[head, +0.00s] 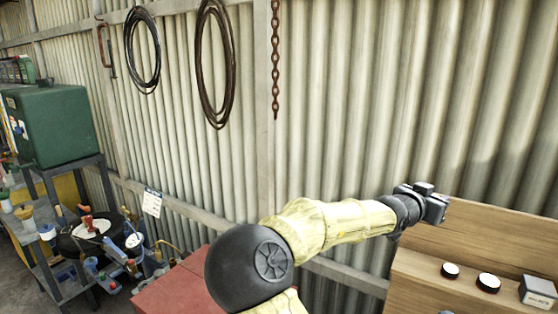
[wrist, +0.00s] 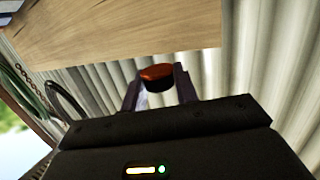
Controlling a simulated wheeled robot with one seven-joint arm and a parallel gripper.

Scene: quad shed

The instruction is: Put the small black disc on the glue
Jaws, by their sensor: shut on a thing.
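My gripper (wrist: 158,84) is shut on a small round disc (wrist: 156,76) with an orange-red top and a dark side, held between the two fingers in the wrist view. In the head view my gripper (head: 432,204) is at the upper left edge of the wooden bench back, and the disc is not visible there. Two black discs with white tops, a smaller one (head: 450,271) and a larger one (head: 488,282), stand on the wooden surface at the right. I cannot make out which thing is the glue.
The wooden bench (head: 420,285) has a tall back board (head: 490,235). A grey box (head: 538,291) stands at its right. A red cabinet top (head: 175,292) is below my arm. At the left are a green case (head: 55,125) and a cluttered trolley (head: 60,265). Corrugated wall lies behind.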

